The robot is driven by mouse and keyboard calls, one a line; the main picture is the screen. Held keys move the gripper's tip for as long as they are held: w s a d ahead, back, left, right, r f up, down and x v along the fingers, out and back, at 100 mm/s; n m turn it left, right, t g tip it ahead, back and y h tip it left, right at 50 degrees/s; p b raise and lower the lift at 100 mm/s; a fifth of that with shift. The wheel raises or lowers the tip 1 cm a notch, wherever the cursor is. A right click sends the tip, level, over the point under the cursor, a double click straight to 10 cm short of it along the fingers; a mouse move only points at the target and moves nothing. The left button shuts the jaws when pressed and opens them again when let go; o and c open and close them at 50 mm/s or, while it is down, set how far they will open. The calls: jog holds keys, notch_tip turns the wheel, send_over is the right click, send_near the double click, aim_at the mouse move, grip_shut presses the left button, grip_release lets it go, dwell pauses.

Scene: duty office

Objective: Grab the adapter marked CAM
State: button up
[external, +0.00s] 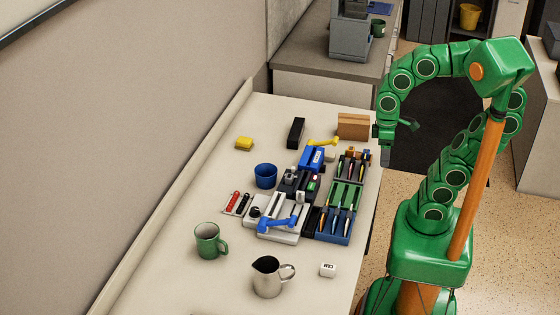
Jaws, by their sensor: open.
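A small white block (328,270) with dark lettering on top lies near the right edge of the desk, to the right of the metal pitcher. Its lettering is too small to read surely, so I cannot tell if it is the adapter marked CAM. Another small pale block (330,156) sits near the cardboard box, with no readable mark. My gripper (398,127) is open just off the desk's right edge, beside the cardboard box and far from the lettered block. Nothing shows between its fingers.
On the desk (180,250) stand a metal pitcher (267,280), green mug (207,241), blue cup (265,176), cardboard box (353,127), yellow block (244,143) and black block (296,132). Organiser trays (335,237) with pens and devices with blue and yellow handles crowd the middle.

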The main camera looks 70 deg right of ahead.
jog(key=w+a+r+n+t+y, duration=0.25)
jog(key=w+a, duration=0.25)
jog(key=a, duration=0.3)
jog(key=w+a+r+n+t+y, duration=0.1)
jog(key=w+a+r+t+y, duration=0.15)
jog(key=w+a, duration=0.5)
jog(key=w+a+r+m+t+y, duration=0.25)
jog(key=a+r, duration=0.45)
jog(key=a, duration=0.5)
jog(key=w+a+r+m+t+y, duration=0.2)
jog(key=w+a+r+t+y, duration=0.15)
jog(key=a+r, duration=0.7)
jog(key=m+t+h, duration=0.2)
jog(key=h, duration=1.2)
send_over(331, 267)
jog(key=s+a, duration=0.1)
jog(key=s, duration=0.4)
notch_tip(331, 267, down, 23)
notch_tip(331, 267, down, 19)
jog(key=shift+x, duration=1.25)
jog(key=shift+w+d, duration=0.2)
jog(key=shift+w, duration=0.65)
jog(key=shift+w+d, duration=0.2)
jog(key=shift+w, duration=0.6)
jog(key=shift+x, duration=1.15)
